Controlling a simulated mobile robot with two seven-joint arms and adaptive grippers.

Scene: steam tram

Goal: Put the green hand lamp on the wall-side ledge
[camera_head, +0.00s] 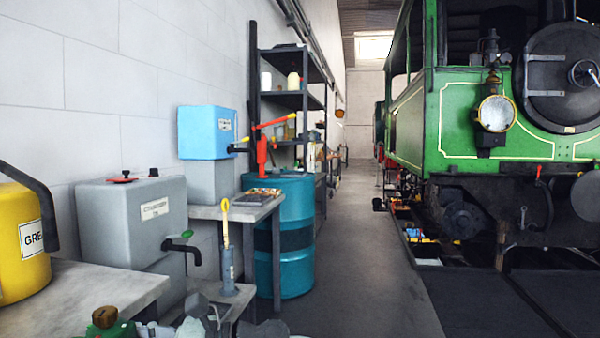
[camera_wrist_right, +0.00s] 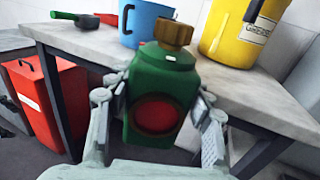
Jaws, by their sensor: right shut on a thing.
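The green hand lamp (camera_wrist_right: 160,75), with a brown cap and a round red lens, is held upright between the fingers of my right gripper (camera_wrist_right: 158,105) in the right wrist view. Its top also shows at the bottom left of the head view (camera_head: 112,328). A grey ledge (camera_head: 85,296) runs along the wall at the lower left of the head view. In the right wrist view the ledge (camera_wrist_right: 95,48) lies behind the lamp. Whether the lamp touches it is not clear. My left gripper is not in view.
A yellow grease can (camera_head: 22,240) stands on the ledge; a blue container (camera_wrist_right: 146,20) and a green-handled thing (camera_wrist_right: 80,18) show there too. A grey tank (camera_head: 130,220) and teal drum (camera_head: 292,235) stand farther along. A green tram (camera_head: 500,130) is right.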

